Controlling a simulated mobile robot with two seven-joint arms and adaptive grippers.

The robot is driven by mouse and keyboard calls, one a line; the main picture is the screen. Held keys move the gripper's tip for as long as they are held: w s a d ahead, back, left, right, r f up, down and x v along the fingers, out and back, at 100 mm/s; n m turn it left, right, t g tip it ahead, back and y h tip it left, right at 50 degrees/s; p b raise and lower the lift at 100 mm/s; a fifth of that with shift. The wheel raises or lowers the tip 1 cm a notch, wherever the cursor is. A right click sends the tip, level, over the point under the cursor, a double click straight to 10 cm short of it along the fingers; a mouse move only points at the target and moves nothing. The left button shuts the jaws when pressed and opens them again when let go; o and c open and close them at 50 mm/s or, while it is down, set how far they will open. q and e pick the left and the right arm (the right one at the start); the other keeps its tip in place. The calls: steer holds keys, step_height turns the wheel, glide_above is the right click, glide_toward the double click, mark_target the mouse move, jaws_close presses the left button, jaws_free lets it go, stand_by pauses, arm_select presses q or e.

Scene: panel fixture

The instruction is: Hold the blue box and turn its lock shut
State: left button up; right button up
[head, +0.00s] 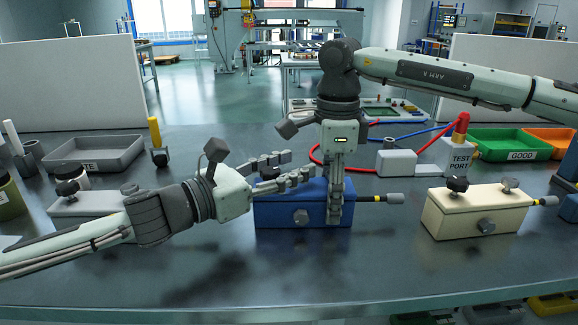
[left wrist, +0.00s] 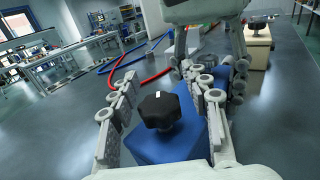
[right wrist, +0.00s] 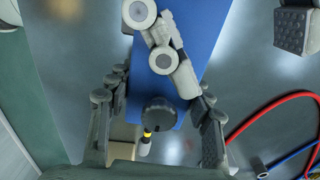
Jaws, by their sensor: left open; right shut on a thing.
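The blue box (head: 280,212) stands on the bench, with a grey knob on its front and a yellow-banded plug (head: 385,198) at its right end. A black knob with a white mark (left wrist: 160,110) is on its top, between the spread fingers of my left gripper (head: 302,168), which is open. I cannot tell whether the fingers touch it. My right gripper (head: 336,218) points down and is shut across the box's right part. A second dark knob (right wrist: 160,113) shows between its fingers in the right wrist view. The left fingers partly cover the box top there.
A cream box (head: 470,215) with similar knobs stands to the right. The red-lamped test port (head: 459,155), red and blue cables and a green GOOD tray (head: 500,143) are behind. A grey tray (head: 95,153) is at back left. The front bench is clear.

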arm_select(q)
steer(key=v, duration=1.2)
steer(key=shift+o, duration=0.2)
